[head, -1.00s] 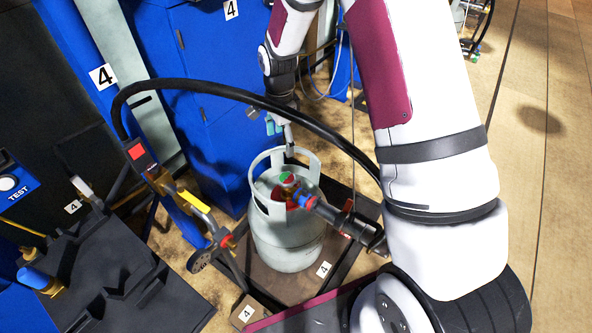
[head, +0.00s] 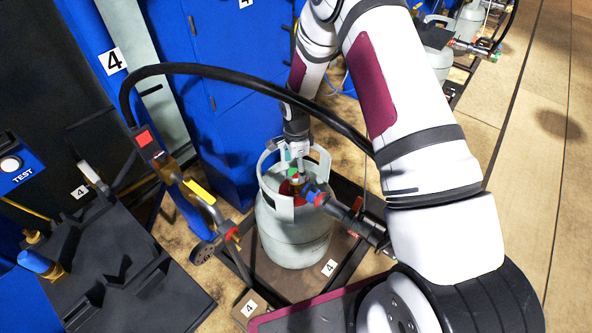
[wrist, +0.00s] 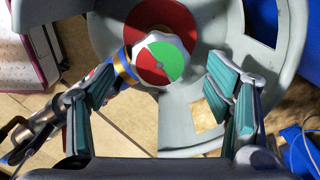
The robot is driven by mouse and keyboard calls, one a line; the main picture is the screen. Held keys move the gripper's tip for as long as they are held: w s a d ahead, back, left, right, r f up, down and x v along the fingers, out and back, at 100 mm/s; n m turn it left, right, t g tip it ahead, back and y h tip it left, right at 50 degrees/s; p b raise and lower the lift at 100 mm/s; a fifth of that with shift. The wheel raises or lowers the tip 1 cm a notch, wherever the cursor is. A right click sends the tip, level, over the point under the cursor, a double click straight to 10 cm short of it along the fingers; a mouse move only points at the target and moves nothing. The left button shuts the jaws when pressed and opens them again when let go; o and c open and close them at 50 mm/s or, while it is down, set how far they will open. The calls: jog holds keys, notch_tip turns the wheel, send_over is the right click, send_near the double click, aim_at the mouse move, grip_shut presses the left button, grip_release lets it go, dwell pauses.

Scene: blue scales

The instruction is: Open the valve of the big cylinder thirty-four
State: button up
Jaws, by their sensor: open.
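The big grey-green cylinder (head: 293,235) stands upright on a dark framed platform, with a label "4" on the frame in front of it. Its valve handwheel, with a red and green top, shows small in the head view (head: 293,174) and large in the wrist view (wrist: 160,60). A brass and blue-red hose fitting (head: 315,197) joins the valve's side. My gripper (wrist: 158,105) is open, its teal-padded fingers spread left and right, the handwheel between and just beyond them. It hangs above the cylinder's collar; in the head view the fingers are partly hidden.
The cylinder's collar (wrist: 280,65) rings the valve closely. A yellow-handled lever pipe (head: 200,192) and a black stand (head: 110,260) are at left. Blue cabinets (head: 220,130) rise behind; open floor lies at right.

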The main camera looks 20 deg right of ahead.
jog(key=shift+f, duration=0.95)
jog(key=c, duration=1.1)
jog(key=shift+c, duration=0.2)
